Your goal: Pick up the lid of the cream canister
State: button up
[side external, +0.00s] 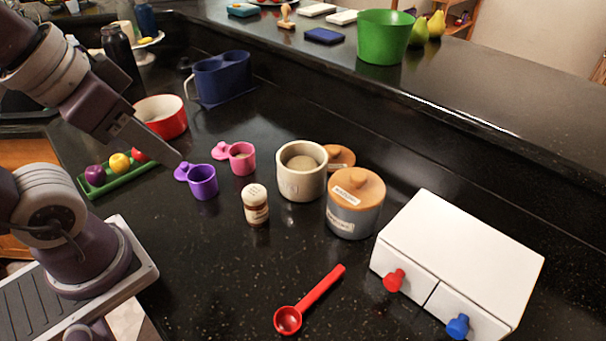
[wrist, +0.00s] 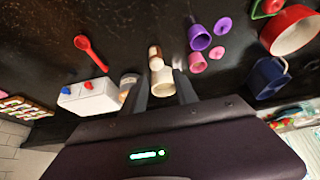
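The cream canister (side external: 301,184) stands upright and uncovered on the dark counter, with a pale tan surface visible inside. A round tan lid (side external: 341,154) with a white label sits just behind and right of it, partly hidden by the canisters. In the wrist view the cream canister (wrist: 162,84) shows between my fingers, and I cannot make out its lid there. My gripper (side external: 179,156) is up and to the left of the canister, apart from it. In the wrist view my gripper (wrist: 164,69) has its fingers apart, with nothing held.
A grey canister (side external: 353,218) with a tan lid stands right of the cream one. A spice shaker (side external: 255,208), purple cup (side external: 203,184) and pink cup (side external: 242,160) stand to its left. A white drawer box (side external: 460,255) is at right; a red scoop (side external: 310,300) lies in front.

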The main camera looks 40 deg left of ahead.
jog(key=o, duration=1.4)
jog(key=shift+o, duration=0.2)
jog(key=w+r+m+g+h, duration=0.2)
jog(key=w+r, duration=0.2)
jog(key=w, duration=0.9)
jog(key=m+g+y, duration=0.2)
jog(key=m+g, duration=0.1)
jog(key=m, duration=0.3)
send_over(335, 149)
jog(key=s+a, duration=0.1)
jog(key=s, duration=0.1)
notch_tip(335, 149, down, 16)
jog(key=shift+m+g, duration=0.3)
jog(key=shift+m, duration=0.2)
jog(key=f, duration=0.3)
jog(key=w+f, duration=0.1)
jog(key=f, duration=0.2)
jog(key=w+d+f, duration=0.1)
jog(key=f, duration=0.2)
jog(key=shift+f, duration=0.25)
